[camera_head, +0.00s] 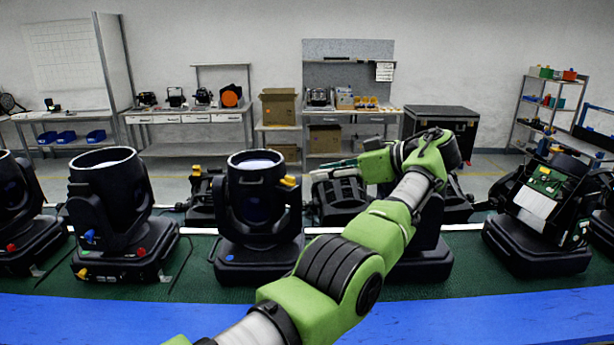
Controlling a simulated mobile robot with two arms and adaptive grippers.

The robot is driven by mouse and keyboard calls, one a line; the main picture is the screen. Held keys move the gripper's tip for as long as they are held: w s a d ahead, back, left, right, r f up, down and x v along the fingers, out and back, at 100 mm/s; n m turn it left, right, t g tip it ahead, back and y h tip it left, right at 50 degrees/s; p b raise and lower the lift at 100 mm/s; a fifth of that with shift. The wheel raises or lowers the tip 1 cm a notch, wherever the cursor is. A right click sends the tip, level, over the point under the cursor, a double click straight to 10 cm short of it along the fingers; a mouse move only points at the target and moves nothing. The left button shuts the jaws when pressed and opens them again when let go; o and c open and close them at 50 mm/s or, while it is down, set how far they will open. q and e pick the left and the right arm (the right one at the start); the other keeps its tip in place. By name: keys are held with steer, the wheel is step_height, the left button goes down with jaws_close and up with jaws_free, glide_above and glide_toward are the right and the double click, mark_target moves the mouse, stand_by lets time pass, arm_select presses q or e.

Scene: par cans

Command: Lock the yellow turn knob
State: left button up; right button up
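A black par can (262,205) stands upright near the middle of the green surface, its round open top facing up. A yellow turn knob (289,181) sits at the upper right of its yoke. My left arm comes in from the bottom, rises to the right and bends back left at the wrist. My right gripper is not in view.
Another par can (108,200) stands left, with blue, yellow and red knobs. A third is mostly hidden behind my arm. An opened unit with a green circuit board (546,181) stands right. A blue edge strip (90,318) runs along the front. Workbenches line the back wall.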

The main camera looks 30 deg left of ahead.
arm_select(q)
steer(key=shift+v, duration=1.35)
